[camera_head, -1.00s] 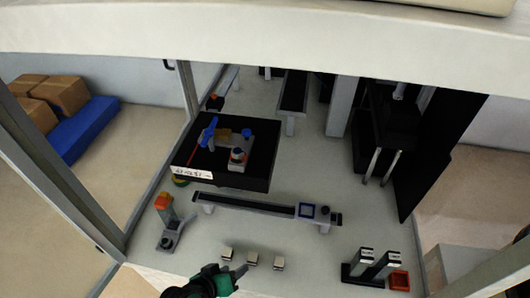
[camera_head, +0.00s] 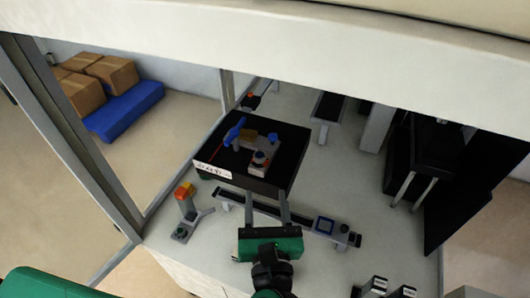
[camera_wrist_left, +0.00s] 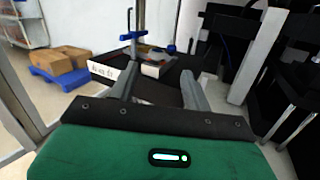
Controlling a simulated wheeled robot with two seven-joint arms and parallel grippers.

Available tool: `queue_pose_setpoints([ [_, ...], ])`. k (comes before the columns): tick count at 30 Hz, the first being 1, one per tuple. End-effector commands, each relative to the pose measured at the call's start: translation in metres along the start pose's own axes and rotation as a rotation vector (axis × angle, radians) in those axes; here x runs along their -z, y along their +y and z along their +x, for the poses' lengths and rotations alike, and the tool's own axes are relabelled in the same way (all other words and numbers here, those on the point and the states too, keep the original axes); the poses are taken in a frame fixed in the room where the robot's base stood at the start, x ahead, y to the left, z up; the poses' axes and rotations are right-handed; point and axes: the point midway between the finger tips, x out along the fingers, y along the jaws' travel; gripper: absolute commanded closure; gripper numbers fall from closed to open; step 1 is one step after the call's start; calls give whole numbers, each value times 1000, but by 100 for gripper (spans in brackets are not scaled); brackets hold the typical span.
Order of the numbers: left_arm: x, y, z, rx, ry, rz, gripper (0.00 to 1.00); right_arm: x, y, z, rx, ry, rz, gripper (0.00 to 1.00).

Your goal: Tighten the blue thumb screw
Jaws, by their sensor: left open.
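A black platform (camera_head: 285,160) with a white label carries a grey fixture. I cannot tell for sure which blue part is the thumb screw. In the left wrist view the blue handle (camera_wrist_left: 131,36) stands on a post, and the blue knob (camera_wrist_left: 171,48) is to its right. My left gripper (camera_head: 266,196) is open and empty, in front of the platform, its fingers pointing at it. The fingers (camera_wrist_left: 158,75) appear apart from both blue parts.
A grey rail (camera_head: 310,225) with a blue-framed square crosses the table in front of the platform, partly behind my gripper. A stand with an orange-red top (camera_head: 185,192) is at the left. A black machine (camera_head: 410,170) stands at the right. Boxes sit on a blue pallet (camera_head: 125,112) beyond the frame.

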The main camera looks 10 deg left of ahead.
Motion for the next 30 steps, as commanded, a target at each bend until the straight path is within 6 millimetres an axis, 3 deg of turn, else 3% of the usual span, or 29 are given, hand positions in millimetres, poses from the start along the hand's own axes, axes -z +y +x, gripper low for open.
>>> queue_pose_setpoints([
  [8, 5, 1, 6, -25, 72, -88, 51, 1, 0, -5, 0, 1, 1, 55],
  [24, 12, 4, 108, -24, 69, -84, 51, 6, -7, -35, 8, 3, 4, 55],
  [30, 16, 4, 128, -22, 70, -83, 51, 5, -5, -38, 6, 2, 3, 55],
])
